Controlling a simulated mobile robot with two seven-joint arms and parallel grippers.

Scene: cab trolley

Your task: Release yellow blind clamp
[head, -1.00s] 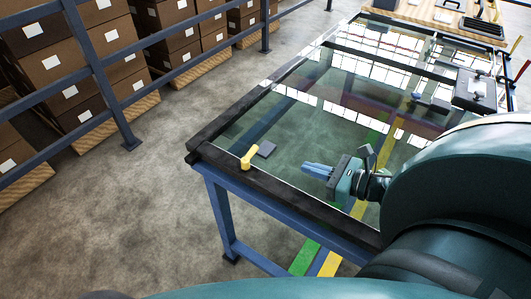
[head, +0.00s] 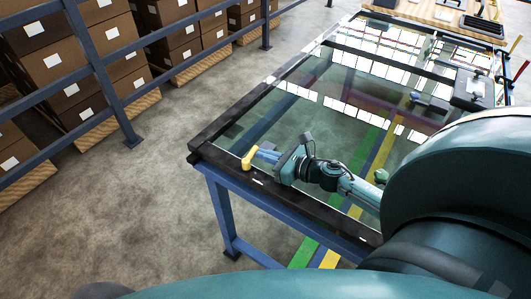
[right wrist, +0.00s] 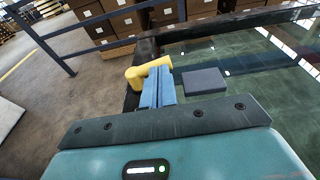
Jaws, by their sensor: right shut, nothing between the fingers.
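The yellow clamp (head: 247,160) sits on the dark frame at the near-left corner of the glass-topped table (head: 315,118). In the right wrist view the yellow clamp (right wrist: 135,77) has a rounded body and a handle reaching to the right behind my fingertips. My right gripper (head: 260,153) is shut and empty, its blue fingers right beside the clamp's handle. The right gripper (right wrist: 159,72) hides part of the handle; I cannot tell whether they touch. A dark flat block (right wrist: 204,82) lies on the glass just right of the fingers. My left gripper is not in view.
A blue railing (head: 105,85) runs along the left, with stacked cartons (head: 95,75) on pallets behind it. Open concrete floor lies between railing and table. A grey item (head: 470,90) and tools stand farther along the table.

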